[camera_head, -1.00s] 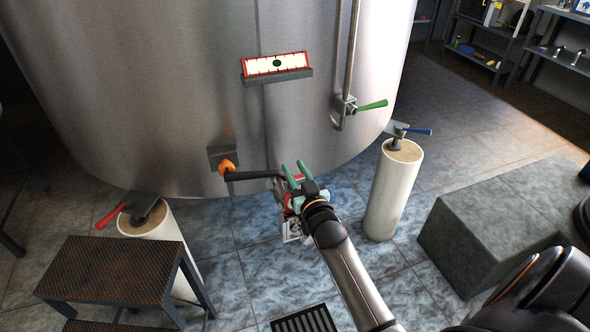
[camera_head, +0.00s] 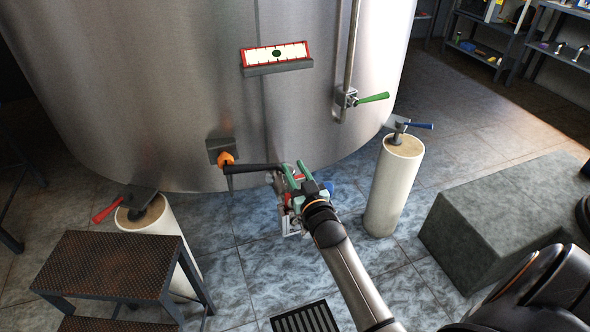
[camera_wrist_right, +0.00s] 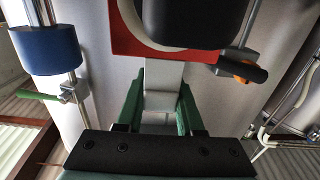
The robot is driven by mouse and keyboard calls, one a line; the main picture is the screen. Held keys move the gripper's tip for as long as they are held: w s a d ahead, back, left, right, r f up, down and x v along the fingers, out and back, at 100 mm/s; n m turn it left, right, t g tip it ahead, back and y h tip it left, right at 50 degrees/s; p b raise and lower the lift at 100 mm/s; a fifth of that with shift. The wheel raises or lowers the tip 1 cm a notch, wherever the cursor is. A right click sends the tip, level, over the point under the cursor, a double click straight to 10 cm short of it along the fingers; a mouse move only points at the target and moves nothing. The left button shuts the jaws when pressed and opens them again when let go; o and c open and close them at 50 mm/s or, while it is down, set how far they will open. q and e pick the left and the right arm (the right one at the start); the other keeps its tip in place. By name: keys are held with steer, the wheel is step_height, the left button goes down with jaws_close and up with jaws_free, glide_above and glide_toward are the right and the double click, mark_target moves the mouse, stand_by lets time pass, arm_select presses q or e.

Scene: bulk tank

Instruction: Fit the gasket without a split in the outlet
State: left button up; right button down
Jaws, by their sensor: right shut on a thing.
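The steel tank (camera_head: 200,90) fills the back of the head view. Low on it is a fitting with an orange part (camera_head: 227,160) and a dark bar or pipe (camera_head: 255,168) running right toward my right gripper (camera_head: 292,174). In the right wrist view the green fingers of my right gripper (camera_wrist_right: 164,98) are shut on a pale grey tab (camera_wrist_right: 163,78) below a red plate (camera_wrist_right: 124,38). A white ring (camera_wrist_right: 133,20) shows on the plate, partly hidden by a black rounded body (camera_wrist_right: 190,18). I cannot tell whether the ring is a gasket or touches the outlet. My left gripper is not in view.
Pale round posts stand left (camera_head: 168,235) and right (camera_head: 394,190), with red and blue handles near their tops. A step stool (camera_head: 110,265) is front left, a grey block (camera_head: 495,215) right. A floor grate (camera_head: 305,318) lies in front. A green-handled valve (camera_head: 372,98) is on a pipe.

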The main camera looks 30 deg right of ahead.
steer(key=shift+f, duration=0.4)
steer(key=shift+f+b, duration=1.75)
steer(key=shift+f, duration=0.3)
steer(key=c, duration=0.9)
jaws_free()
steer(key=o, duration=0.4)
steer(key=shift+o, duration=0.2)
steer(key=shift+s+f, duration=0.1)
steer(key=shift+f, duration=0.1)
